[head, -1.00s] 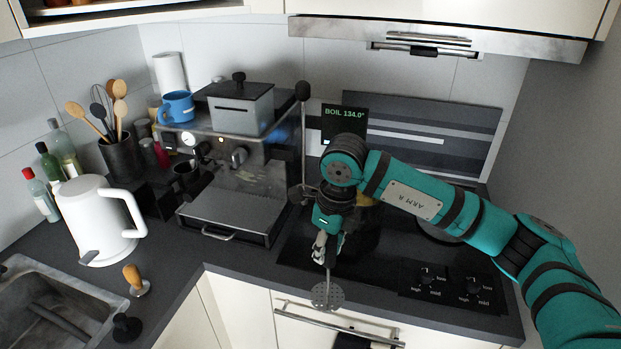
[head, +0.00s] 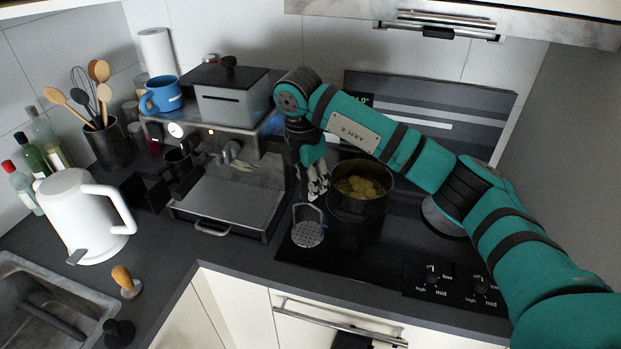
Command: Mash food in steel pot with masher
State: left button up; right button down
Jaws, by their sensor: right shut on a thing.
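The steel pot (head: 358,206) stands on the black cooktop, with chunky yellow food (head: 360,187) inside it. My right gripper (head: 314,192) is just left of the pot and points down. It is shut on the masher (head: 308,232), whose round perforated head hangs below the fingers, left of the pot and outside it. The masher's handle is mostly hidden by the fingers. I cannot tell whether the masher head touches the cooktop. My left gripper is not in view.
A coffee machine (head: 228,200) stands left of the cooktop, with a lidded grey box (head: 233,104) and blue mug (head: 162,95) on top. A white kettle (head: 78,222) stands farther left. Control knobs (head: 482,284) are at the cooktop's front right. The range hood (head: 470,22) hangs above.

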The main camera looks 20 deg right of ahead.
dwell(0.3)
jog(key=shift+f+b, duration=2.15)
jog(key=shift+f, duration=0.7)
jog(key=c, duration=1)
grip_release()
